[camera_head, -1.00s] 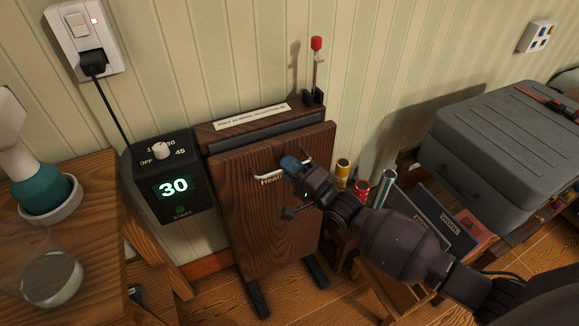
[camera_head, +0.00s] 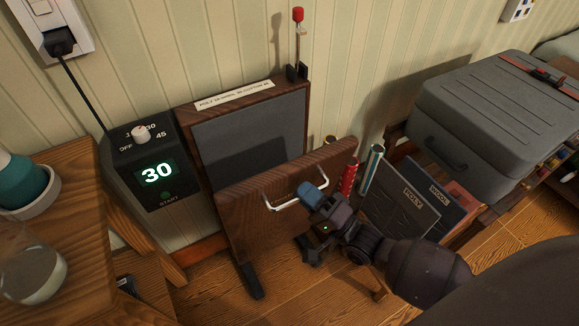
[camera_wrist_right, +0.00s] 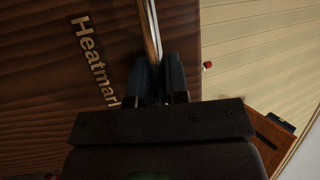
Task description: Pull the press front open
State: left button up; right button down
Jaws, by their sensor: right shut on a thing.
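The trouser press stands against the wall, with its wooden front (camera_head: 250,205) tilted outward and a dark grey pad (camera_head: 250,130) showing behind it. A silver bar handle (camera_head: 282,204) is on the front. My right gripper (camera_head: 312,195) is shut on the right part of this handle. In the right wrist view the bar (camera_wrist_right: 151,35) runs between the two fingers (camera_wrist_right: 160,85), beside the front's "Heatmark" lettering (camera_wrist_right: 93,60). My left gripper is not in view.
A black timer box (camera_head: 155,175) reading 30 stands left of the press, by a wooden table (camera_head: 75,215). Rolled tubes (camera_head: 370,168) and dark folders (camera_head: 405,200) stand to the right. A grey suitcase (camera_head: 490,110) lies farther right. Some floor (camera_head: 290,290) is clear.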

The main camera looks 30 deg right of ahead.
jog(key=s, duration=0.1)
jog(key=s+f, duration=0.1)
jog(key=shift+s, duration=0.3)
jog(key=c, duration=1.4)
grip_release()
jog(key=shift+w, duration=0.1)
jog(key=shift+r, duration=0.1)
jog(key=v, duration=1.1)
jog(key=shift+w, duration=0.1)
